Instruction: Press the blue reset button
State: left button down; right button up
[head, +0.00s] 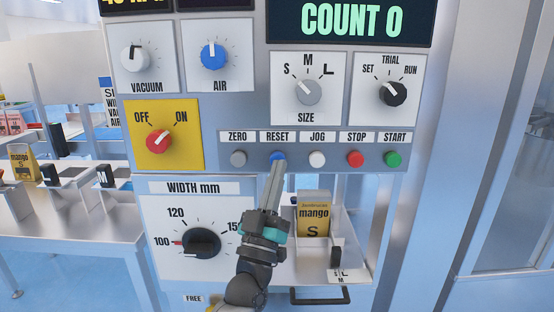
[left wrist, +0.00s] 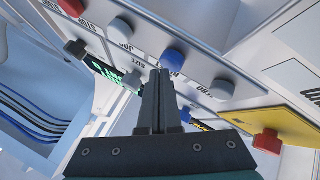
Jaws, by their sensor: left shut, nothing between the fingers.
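The blue reset button (head: 275,156) sits under the RESET label, between the grey zero button (head: 238,158) and the white jog button (head: 317,158). My left gripper (head: 279,164) is shut and empty, its fingertips pointing up at the reset button and covering its lower part. In the left wrist view the blue button (left wrist: 173,59) shows just beyond and slightly right of the closed fingertips (left wrist: 160,73). I cannot tell whether they touch. My right gripper is not in view.
The red stop button (head: 355,159) and green start button (head: 393,159) are farther right in the row. A red OFF/ON knob (head: 159,141) is at left, and a width dial (head: 202,243) below. A mango pouch (head: 313,216) stands in a tray right of my gripper.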

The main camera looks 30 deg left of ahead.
pick_arm(q)
jog(key=shift+s+d, duration=0.2)
jog(key=shift+s, duration=0.15)
jog(key=s+d, duration=0.1)
jog(key=s+d+p, duration=0.1)
jog(key=s, duration=0.1)
jog(key=s+d+p, duration=0.1)
jog(key=s, duration=0.1)
dwell(0.4)
dwell(0.7)
